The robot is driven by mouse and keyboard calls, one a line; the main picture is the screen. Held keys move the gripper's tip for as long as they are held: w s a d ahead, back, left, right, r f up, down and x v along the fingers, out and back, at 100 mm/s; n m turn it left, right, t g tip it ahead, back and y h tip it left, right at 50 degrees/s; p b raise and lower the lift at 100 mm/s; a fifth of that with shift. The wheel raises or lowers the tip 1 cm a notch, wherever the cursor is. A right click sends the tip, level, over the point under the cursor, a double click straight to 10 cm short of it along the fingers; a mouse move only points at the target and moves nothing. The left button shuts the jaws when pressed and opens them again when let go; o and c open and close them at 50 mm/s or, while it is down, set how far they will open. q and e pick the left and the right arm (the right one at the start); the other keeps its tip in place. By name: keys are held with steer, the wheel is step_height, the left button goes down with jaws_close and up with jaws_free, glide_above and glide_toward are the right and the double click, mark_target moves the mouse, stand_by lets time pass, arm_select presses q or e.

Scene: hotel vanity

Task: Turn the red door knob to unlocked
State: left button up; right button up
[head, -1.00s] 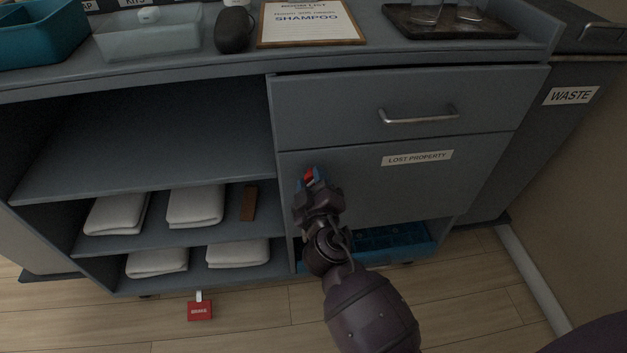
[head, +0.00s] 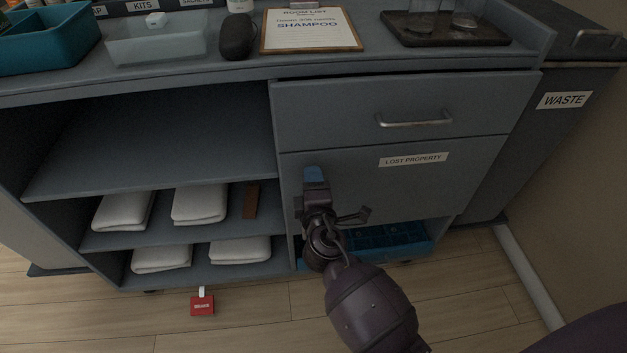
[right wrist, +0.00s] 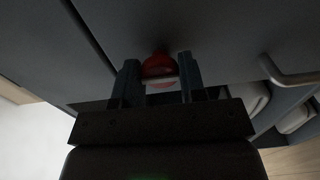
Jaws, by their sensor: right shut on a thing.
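The red door knob (right wrist: 158,66) sits on the grey door front, between the two fingers of my right gripper (right wrist: 158,75) in the right wrist view. The fingers are shut on it, one on each side. In the head view my right gripper (head: 314,178) is at the upper left of the lost property door (head: 400,190) and hides the knob. A pale patch with a red mark shows on the knob's near side; its lettering is too small to read. My left gripper is not in view.
A drawer with a bar handle (head: 417,121) is above the door. Open shelves with folded white towels (head: 200,204) are to the left. A blue crate (head: 385,243) stands under the door. A red brake tag (head: 202,305) hangs below the shelves.

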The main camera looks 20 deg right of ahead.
steer(key=shift+r, duration=0.1)
stand_by(0.5)
steer(key=o, duration=0.9)
steer(key=shift+v, duration=5.4)
